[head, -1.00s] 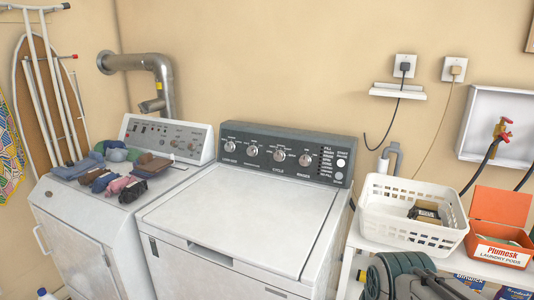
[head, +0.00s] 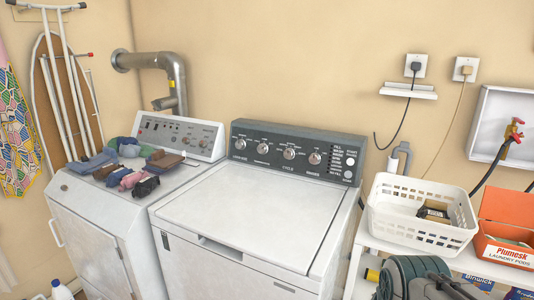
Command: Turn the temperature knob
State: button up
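A white washing machine (head: 245,215) stands in the middle of the head view with its lid closed. Its dark back panel carries a row of round silver knobs: one at the left (head: 240,144), two in the middle (head: 262,148) (head: 289,153), and one at the right (head: 314,158). The labels are too small to tell surely which is the temperature knob. A part of my arm (head: 405,278), dark green and grey, shows at the bottom right. It is apart from the panel, and its fingertips cannot be made out.
A second white machine (head: 95,225) with folded clothes (head: 128,165) on top stands at the left. At the right, a shelf holds a white basket (head: 425,233) and an orange laundry pods box (head: 507,240). The washer's lid is clear.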

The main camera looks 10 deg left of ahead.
aim_at(263, 149)
jog(key=k, duration=1.25)
jog(key=u, duration=0.55)
jog(key=i, duration=0.6)
jog(key=u, duration=0.85)
jog(key=i, duration=1)
jog(key=z, duration=0.6)
jog(key=i, duration=1)
jog(key=z, duration=0.95)
